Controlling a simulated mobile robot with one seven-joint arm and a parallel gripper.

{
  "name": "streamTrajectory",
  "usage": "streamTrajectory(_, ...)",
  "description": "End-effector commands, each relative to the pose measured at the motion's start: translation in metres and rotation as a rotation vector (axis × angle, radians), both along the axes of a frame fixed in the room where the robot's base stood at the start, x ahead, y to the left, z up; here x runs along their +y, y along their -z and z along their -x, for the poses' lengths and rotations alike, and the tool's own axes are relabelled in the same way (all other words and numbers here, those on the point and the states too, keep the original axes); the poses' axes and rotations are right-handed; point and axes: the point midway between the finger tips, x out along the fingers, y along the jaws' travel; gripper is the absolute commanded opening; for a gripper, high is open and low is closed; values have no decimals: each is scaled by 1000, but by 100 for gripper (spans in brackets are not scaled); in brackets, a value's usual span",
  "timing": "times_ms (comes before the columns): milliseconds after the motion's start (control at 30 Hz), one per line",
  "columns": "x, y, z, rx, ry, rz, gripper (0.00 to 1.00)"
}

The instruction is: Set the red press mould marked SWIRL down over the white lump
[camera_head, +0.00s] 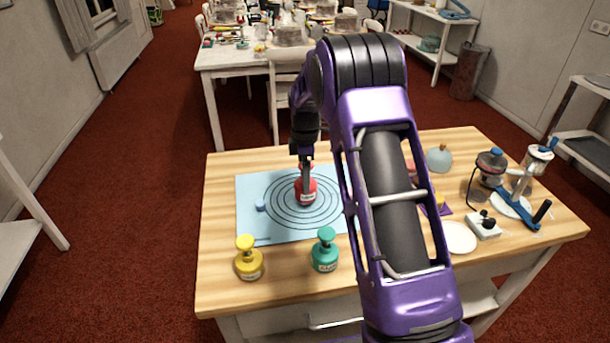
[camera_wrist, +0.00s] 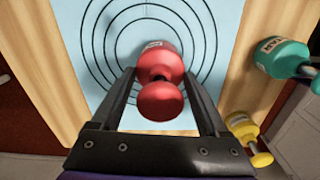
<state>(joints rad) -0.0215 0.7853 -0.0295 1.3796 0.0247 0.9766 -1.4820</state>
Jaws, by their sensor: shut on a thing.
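The red press mould (camera_head: 307,191) is a rounded body with a round knob and a white label too small to read. It is near the middle of the dark rings on the light blue mat (camera_head: 250,227). My gripper (camera_head: 305,172) is shut on it from above; in the wrist view the mould (camera_wrist: 158,58) lies between my two fingers (camera_wrist: 159,77), knob towards the camera. I cannot tell whether its base touches the mat or is held just above it. The white lump is not visible in either view; the mould may hide it.
A yellow mould (camera_head: 249,260) and a teal mould (camera_head: 325,250) stand at the table's front. A small blue piece (camera_head: 261,206) lies on the mat's left. A white disc (camera_head: 457,238), white box (camera_head: 484,227) and gadgets fill the right side. My arm hides part of the table.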

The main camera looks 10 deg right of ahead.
Motion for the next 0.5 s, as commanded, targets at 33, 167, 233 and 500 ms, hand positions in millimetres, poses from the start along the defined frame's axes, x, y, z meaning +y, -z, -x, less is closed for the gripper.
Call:
streamTrajectory(33,0,2,0,0,0,0,11)
streamTrajectory(167,0,6,0,-1,0,0,11)
streamTrajectory(233,0,8,0,-1,0,0,11)
streamTrajectory(500,0,16,0,0,0,0,11)
